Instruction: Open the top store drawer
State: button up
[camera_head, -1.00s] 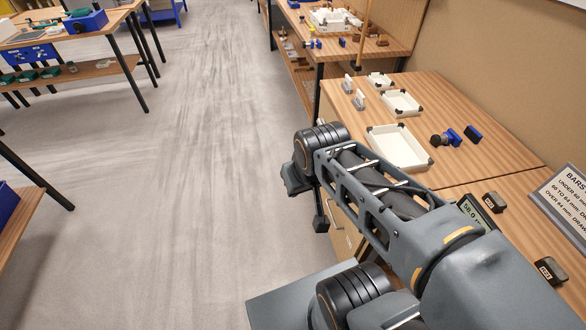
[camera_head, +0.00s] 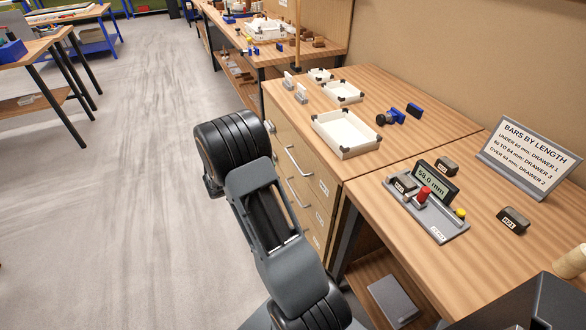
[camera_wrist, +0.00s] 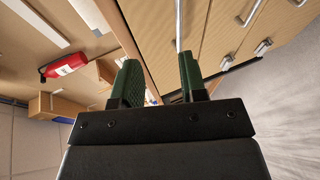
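The store drawers sit in a wooden cabinet (camera_head: 291,128) right of my arm in the head view. The top drawer (camera_head: 318,172) looks closed, with a silver bar handle (camera_head: 297,161). A second drawer with a similar handle (camera_head: 298,193) is below; lower parts are hidden by my arm. My gripper (camera_wrist: 159,64) shows in the wrist view with its two green fingers apart and nothing clamped. A thin silver bar (camera_wrist: 178,22), apparently a drawer handle, lies ahead of the gap. I cannot tell whether it is between the fingers. In the head view my gripper is hidden behind my arm.
White trays (camera_head: 346,134) and blue-and-black tools (camera_head: 391,117) stand on the cabinet top. The adjoining bench holds a gauge reading 58.0 mm (camera_head: 435,184), labelled dark blocks (camera_head: 513,221) and a sign (camera_head: 528,160). The floor (camera_head: 140,190) left of my arm is clear.

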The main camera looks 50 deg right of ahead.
jog(key=t+h, duration=0.1)
jog(key=h, duration=0.1)
send_near(293, 159)
jog(key=shift+n, duration=0.5)
jog(key=d, duration=0.3)
jog(key=d+f, duration=0.1)
jog(key=d, duration=0.2)
jog(key=d+f, duration=0.1)
jog(key=d, duration=0.3)
jog(key=shift+s, duration=0.15)
grip_shut()
